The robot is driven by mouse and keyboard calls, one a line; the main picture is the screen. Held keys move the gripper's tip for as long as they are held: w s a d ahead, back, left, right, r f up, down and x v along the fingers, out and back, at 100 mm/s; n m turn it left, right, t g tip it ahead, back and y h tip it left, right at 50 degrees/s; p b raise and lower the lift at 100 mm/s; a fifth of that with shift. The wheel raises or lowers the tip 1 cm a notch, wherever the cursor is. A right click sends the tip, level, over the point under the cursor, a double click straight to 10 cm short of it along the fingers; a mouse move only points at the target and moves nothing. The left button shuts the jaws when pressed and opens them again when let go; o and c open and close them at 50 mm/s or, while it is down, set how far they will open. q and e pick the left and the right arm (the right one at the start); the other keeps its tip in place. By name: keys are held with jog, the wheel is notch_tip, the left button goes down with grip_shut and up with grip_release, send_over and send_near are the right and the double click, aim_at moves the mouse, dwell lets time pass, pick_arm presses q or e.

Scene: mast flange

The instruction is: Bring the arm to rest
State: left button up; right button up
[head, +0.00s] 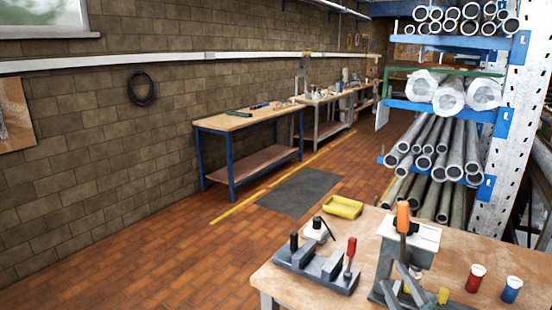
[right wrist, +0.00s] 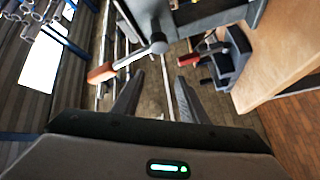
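My right gripper (head: 400,278) shows low in the head view, in front of a grey stand with a white top (head: 412,233) and an upright orange-handled lever (head: 403,217). In the right wrist view its two fingers (right wrist: 160,80) are apart with nothing between them. The lever's orange handle (right wrist: 103,73) and round grey end (right wrist: 158,43) lie just beyond the fingertips, apart from them as far as I can tell. My left gripper is not in view.
A pipe rack (head: 505,130) stands behind. The floor at left is clear.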

jog(key=s+f+m+g+h, duration=0.3)
jog(key=s+f+m+g, duration=0.55)
jog(key=s+f, duration=1.05)
jog(key=s+a+f+m+g+y, duration=0.1)
jog(key=s+a+f+g, duration=0.25)
jog(key=s, duration=0.55)
jog(key=s+a+f+m+g+y, duration=0.15)
jog(key=s+f+g, duration=0.3)
jog(key=s, duration=0.45)
notch_tip(320, 180, down, 30)
jog(key=s, duration=0.1)
jog(key=s+d+f+g+h, duration=0.1)
jog(key=s+d+f, duration=0.1)
jog(key=s+f, duration=1.5)
jog(key=shift+s+d+g, duration=0.2)
jog(key=shift+s+g, duration=0.15)
jog(key=shift+s, duration=0.1)
